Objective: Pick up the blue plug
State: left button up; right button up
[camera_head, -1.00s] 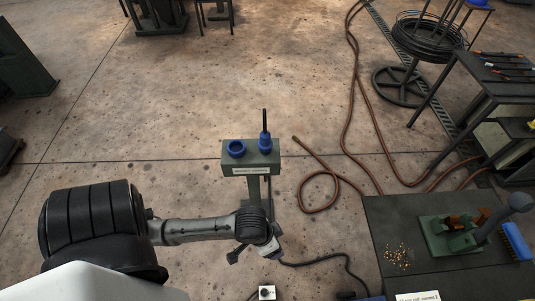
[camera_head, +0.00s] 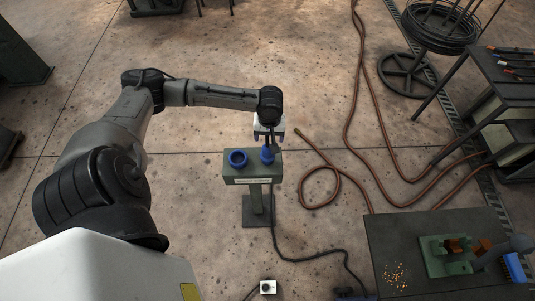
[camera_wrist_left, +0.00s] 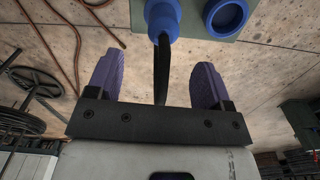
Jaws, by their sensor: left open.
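The blue plug (camera_head: 267,155) stands upright on the right of the grey-green pedestal box (camera_head: 250,179), with a dark cable rising from it. A blue ring-shaped socket (camera_head: 237,158) is to its left on the same box. My left gripper (camera_head: 267,139) is above and just behind the plug, partly hiding its cable. In the left wrist view the plug (camera_wrist_left: 163,17) lies beyond the fingertips, and the black cable runs between the two purple fingers. The left gripper (camera_wrist_left: 156,65) is open and holds nothing. The socket also shows in the left wrist view (camera_wrist_left: 226,16). My right gripper is out of view.
A dark bench (camera_head: 390,232) with a green fixture (camera_head: 442,258) stands at front right. A brown hose (camera_head: 362,120) loops on the floor right of the pedestal. A wire reel stand (camera_head: 408,75) and a tool cart (camera_head: 500,75) are at far right. Floor left of the pedestal is clear.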

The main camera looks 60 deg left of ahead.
aim_at(269, 144)
pick_arm(q)
notch_tip(269, 144, down, 4)
jog(key=shift+f+b, duration=0.1)
jog(key=shift+b, duration=0.2)
jog(key=shift+f, duration=0.55)
jog(key=shift+s+a+f+b, duration=0.1)
jog(key=shift+f+b, duration=0.3)
jog(key=shift+f, duration=0.9)
jog(key=shift+s+a+f+b, duration=0.1)
jog(key=shift+f+b, duration=0.3)
jog(key=shift+f, duration=0.9)
jog(key=shift+r, duration=0.1)
jog(key=c, duration=1.1)
jog(key=shift+c, duration=0.2)
